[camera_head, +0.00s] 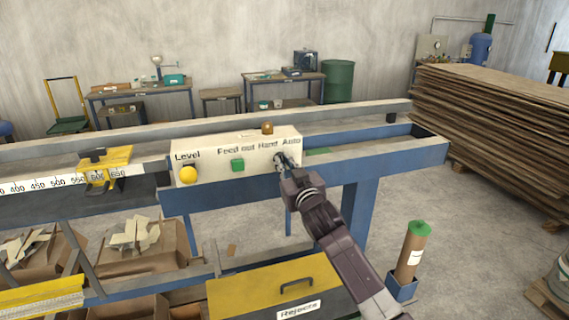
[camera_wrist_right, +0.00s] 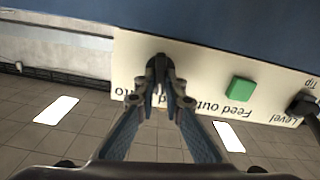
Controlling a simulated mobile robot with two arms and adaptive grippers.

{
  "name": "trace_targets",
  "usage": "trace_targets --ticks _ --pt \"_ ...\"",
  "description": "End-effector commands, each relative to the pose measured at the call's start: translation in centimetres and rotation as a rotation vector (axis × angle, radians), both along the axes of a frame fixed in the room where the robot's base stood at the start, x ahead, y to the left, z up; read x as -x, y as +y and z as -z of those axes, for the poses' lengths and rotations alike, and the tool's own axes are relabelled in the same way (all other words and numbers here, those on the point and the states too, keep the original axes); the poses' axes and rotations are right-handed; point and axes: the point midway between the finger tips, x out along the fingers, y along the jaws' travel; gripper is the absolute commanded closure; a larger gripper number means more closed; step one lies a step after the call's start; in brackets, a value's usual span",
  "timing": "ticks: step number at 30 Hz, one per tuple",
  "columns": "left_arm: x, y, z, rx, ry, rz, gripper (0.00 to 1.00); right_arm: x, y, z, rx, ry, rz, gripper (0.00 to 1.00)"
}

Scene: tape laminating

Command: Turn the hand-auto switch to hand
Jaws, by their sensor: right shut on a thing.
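The cream control panel (camera_head: 210,168) is mounted on the blue machine frame, with the labels Level, Feed out and Hand Auto. My right gripper (camera_head: 283,163) is at the panel's right end, just below the Hand Auto label. In the right wrist view the panel (camera_wrist_right: 205,72) appears upside down, and my right gripper (camera_wrist_right: 170,88) is shut on the black hand-auto switch (camera_wrist_right: 157,65). The fingers cover much of the switch and part of its label, so I cannot tell which way it points. My left gripper is in neither view.
A green button (camera_head: 237,165) and a yellow knob (camera_head: 188,175) are left of the switch. A small orange-brown piece (camera_head: 267,128) stands on the panel's top.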

Motion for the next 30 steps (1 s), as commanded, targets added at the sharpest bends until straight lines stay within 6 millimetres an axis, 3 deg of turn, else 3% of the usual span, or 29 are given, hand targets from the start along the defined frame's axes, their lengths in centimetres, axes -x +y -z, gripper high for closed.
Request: trace_targets --ticks 15,30 --pt "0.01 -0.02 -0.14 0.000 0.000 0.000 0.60 0.05 0.20 0.12 0.365 -0.118 0.000 1.00" --pt "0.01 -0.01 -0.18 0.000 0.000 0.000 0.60 0.08 0.29 0.16 0.459 -0.148 0.000 1.00"
